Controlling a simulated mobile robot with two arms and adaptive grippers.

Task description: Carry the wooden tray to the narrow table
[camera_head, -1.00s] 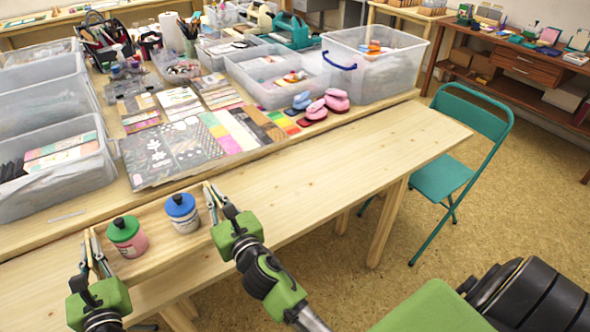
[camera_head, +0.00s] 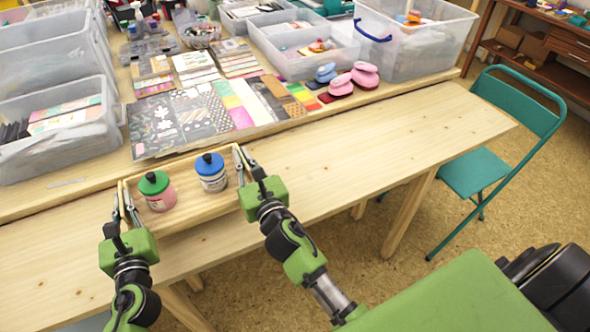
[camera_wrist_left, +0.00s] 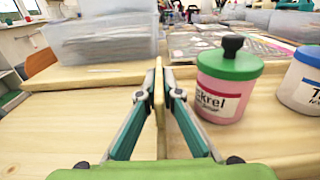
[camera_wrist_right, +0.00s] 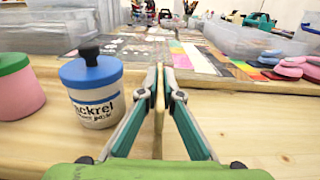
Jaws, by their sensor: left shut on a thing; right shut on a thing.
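The wooden tray (camera_head: 190,218) is over the narrow table (camera_head: 345,165), close to the edge of the cluttered table behind; I cannot tell whether it touches the narrow table. In it stand upright a pink jar with a green lid (camera_head: 157,190) and a white jar with a blue lid (camera_head: 211,172). My left gripper (camera_head: 124,208) is shut on the tray's left end wall, which also shows between its fingers in the left wrist view (camera_wrist_left: 159,95). My right gripper (camera_head: 243,167) is shut on the right end wall, seen in the right wrist view (camera_wrist_right: 160,100).
The table behind holds patterned papers (camera_head: 180,120), pink and blue punches (camera_head: 355,80) and clear plastic bins (camera_head: 60,120). A teal folding chair (camera_head: 480,170) stands at the right. The narrow table is bare to the right of my right gripper.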

